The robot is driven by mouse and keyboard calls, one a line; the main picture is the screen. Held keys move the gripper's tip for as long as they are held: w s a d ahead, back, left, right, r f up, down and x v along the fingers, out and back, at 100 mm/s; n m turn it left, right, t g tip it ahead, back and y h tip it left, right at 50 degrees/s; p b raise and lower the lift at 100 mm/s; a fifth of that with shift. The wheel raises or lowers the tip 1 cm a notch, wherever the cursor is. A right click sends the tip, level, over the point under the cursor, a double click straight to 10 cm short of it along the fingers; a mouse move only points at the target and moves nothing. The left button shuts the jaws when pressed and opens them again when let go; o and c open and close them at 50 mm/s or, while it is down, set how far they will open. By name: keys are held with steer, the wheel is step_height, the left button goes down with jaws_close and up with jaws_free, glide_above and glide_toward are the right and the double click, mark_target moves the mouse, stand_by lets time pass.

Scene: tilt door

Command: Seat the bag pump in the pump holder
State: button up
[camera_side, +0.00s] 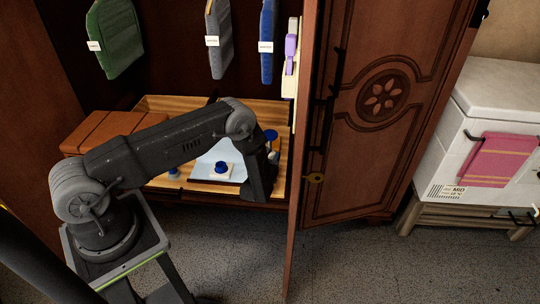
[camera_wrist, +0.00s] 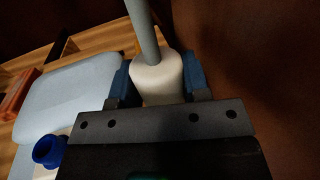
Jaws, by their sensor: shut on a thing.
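In the wrist view my gripper (camera_wrist: 157,82) is shut on a white cylinder with a grey rod, which looks like the bag pump (camera_wrist: 158,76). The blue jaws press on both sides of it. In the side view my gripper's fingertips and the held part are mostly hidden behind my arm; a blue-topped piece (camera_side: 270,136) shows just right of the wrist. I cannot tell for sure which thing is the pump holder. A pale panel (camera_side: 291,82) with a purple item (camera_side: 290,52) is at the door's inner edge, above and right of my gripper.
A pale blue pad (camera_side: 207,160) lies on the wooden cabinet floor (camera_side: 160,104), with a blue knob (camera_side: 221,168) at its front. A brown box (camera_side: 105,130) is at left. Garments hang above, including a green one (camera_side: 115,38). The carved door (camera_side: 383,100) stands close on the right.

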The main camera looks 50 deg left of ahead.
steer(key=shift+f, duration=0.8)
steer(key=o, duration=1.1)
steer(key=shift+s, duration=0.1)
steer(key=v, duration=1.3)
steer(key=shift+s+d, duration=0.25)
steer(key=shift+r, duration=0.1)
